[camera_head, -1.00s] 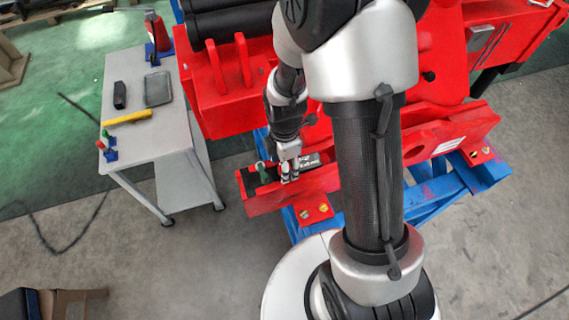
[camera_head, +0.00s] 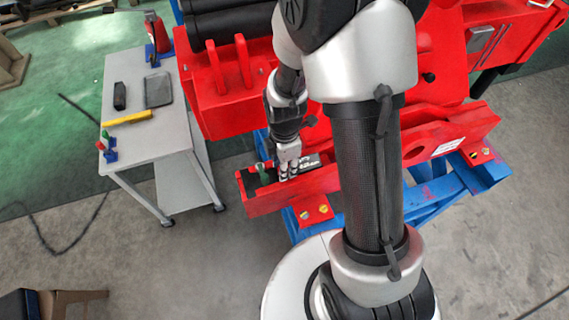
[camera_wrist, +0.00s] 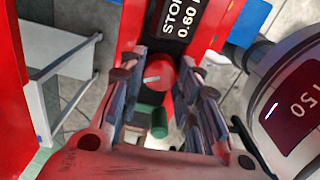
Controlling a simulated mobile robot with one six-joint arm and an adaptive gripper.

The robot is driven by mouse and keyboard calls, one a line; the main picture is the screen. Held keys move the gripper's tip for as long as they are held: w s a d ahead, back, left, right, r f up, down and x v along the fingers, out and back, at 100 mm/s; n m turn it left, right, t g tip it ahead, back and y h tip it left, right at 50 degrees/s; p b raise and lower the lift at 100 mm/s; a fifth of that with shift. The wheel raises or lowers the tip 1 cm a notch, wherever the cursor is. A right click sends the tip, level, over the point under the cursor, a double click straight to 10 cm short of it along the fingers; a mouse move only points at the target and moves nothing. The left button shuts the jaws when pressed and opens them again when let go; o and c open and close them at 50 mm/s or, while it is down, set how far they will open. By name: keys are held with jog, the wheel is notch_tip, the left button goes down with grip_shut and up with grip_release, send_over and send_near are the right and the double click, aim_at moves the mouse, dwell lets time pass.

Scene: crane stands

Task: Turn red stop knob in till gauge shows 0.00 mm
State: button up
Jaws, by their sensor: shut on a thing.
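The red stop knob (camera_wrist: 160,71), with a pale mark on its face, sits between my gripper's fingers in the wrist view. My gripper (camera_wrist: 163,82) is shut on it, with a finger at each side. In the head view my gripper (camera_head: 287,170) is down at the red beam's near-left end, and the knob is hidden there. The black gauge display (camera_wrist: 182,22) beyond the knob reads STOP 0.60, with its edge cut off. It shows in the head view as a small dark box (camera_head: 309,162), too small to read.
A green knob (camera_wrist: 158,122) is close by the red one, below it in the wrist view. A grey cart (camera_head: 148,133) with tools stands left of the red beam (camera_head: 262,205).

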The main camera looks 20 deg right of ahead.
jog(key=m, duration=0.4)
jog(key=shift+m+b, duration=0.35)
jog(key=shift+m, duration=0.05)
jog(key=o, duration=1.1)
jog(key=shift+c, duration=0.2)
notch_tip(320, 180, up, 12)
